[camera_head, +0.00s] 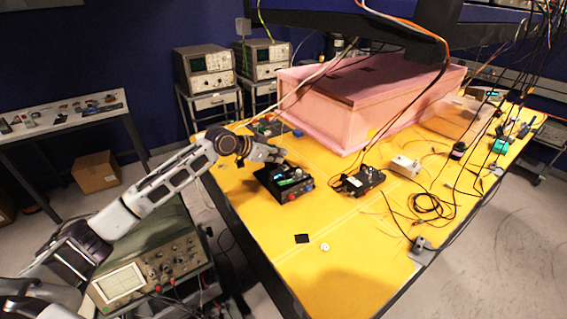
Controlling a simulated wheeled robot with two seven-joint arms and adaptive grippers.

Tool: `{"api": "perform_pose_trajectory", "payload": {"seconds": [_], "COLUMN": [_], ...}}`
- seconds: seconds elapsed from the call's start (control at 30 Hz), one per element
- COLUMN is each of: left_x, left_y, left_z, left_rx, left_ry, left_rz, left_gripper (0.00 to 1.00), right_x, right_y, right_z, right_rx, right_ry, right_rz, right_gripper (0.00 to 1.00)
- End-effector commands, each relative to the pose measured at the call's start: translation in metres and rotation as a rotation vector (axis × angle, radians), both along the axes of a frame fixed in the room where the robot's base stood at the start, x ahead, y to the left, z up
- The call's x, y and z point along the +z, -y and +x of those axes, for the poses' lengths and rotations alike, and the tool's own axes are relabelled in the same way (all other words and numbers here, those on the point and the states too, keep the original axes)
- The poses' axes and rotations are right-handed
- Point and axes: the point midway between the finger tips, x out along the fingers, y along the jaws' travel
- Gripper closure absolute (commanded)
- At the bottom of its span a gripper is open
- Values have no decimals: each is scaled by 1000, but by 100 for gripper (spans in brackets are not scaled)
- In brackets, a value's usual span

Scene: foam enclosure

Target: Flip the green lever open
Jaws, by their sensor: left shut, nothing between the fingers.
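My left gripper (274,155) is shut and empty. It is just above and behind a black box (290,187) on the yellow table (262,218). The box has a small display and red knobs or terminals; a small green part shows on its top. I cannot tell at this size whether that green part is the green lever or which way it stands. I cannot tell whether the fingertips touch the box. My right gripper is not in view.
A second black device (361,181) stands right of the box. A pink foam enclosure (345,110) fills the back of the table. Cables and a grey box (404,166) lie to the right. The table's front is mostly clear.

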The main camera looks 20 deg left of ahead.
Motion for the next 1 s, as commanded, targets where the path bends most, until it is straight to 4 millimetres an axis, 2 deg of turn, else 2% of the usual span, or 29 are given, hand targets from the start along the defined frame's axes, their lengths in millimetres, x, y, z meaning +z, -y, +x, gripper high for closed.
{"api": "perform_pose_trajectory", "payload": {"seconds": [0.3,1.0], "left_x": [21,23], "left_y": [-8,-9], "left_z": [-11,-12], "left_rx": [-1,0], "left_ry": [0,-1], "left_rz": [0,-1], "left_gripper": [100,100], "right_x": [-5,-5], "right_y": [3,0], "right_z": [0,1], "right_rx": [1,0], "right_ry": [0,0], "right_rz": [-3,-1], "right_gripper": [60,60]}}
